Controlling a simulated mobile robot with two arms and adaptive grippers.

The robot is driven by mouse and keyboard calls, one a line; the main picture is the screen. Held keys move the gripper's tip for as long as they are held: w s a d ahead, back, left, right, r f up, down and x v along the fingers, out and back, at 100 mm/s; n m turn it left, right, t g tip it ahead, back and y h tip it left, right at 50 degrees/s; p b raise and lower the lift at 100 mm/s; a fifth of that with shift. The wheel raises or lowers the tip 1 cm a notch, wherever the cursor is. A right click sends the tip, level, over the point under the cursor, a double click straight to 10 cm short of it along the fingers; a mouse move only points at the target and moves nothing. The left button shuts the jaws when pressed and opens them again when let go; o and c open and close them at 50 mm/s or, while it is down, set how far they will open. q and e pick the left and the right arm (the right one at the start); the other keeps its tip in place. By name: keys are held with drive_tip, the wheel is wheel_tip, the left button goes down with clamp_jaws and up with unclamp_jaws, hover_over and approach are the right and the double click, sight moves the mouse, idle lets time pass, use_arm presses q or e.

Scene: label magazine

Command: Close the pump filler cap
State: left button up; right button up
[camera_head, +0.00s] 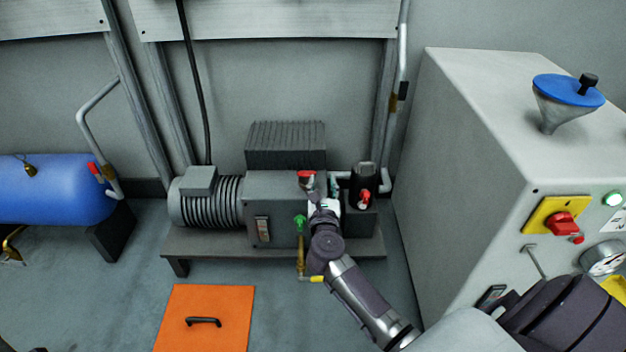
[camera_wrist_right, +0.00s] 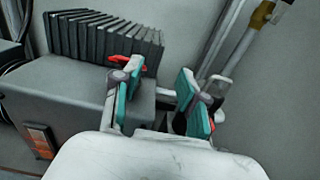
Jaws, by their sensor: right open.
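The pump (camera_head: 285,200) stands on a low grey bench, with a finned block on top and a ribbed motor at its left. A red cap (camera_head: 306,174), which looks like the filler cap, sits on top near the pump's right end. Whether it is open or closed is unclear. My right gripper (camera_head: 323,192) is open just right of the cap. In the right wrist view, the red cap (camera_wrist_right: 125,62) shows partly behind the left finger of my gripper (camera_wrist_right: 160,84). I cannot tell whether they touch. Nothing shows between the fingers. My left gripper is not in view.
A dark fitting with a red handle (camera_head: 364,197) stands close right of the gripper. A green valve (camera_head: 299,222) is on the pump front. A large grey cabinet (camera_head: 470,140) with a funnel (camera_head: 562,103) stands at right. An orange floor hatch (camera_head: 208,303) lies in front.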

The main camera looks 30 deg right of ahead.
drive_tip(key=r+p+v, duration=0.1)
drive_tip(key=v, duration=1.3)
drive_tip(key=shift+s+r+p, duration=0.35)
drive_tip(key=shift+p, duration=0.05)
idle(0.4)
drive_tip(key=shift+a, duration=0.1)
idle(0.4)
drive_tip(key=v, duration=1.2)
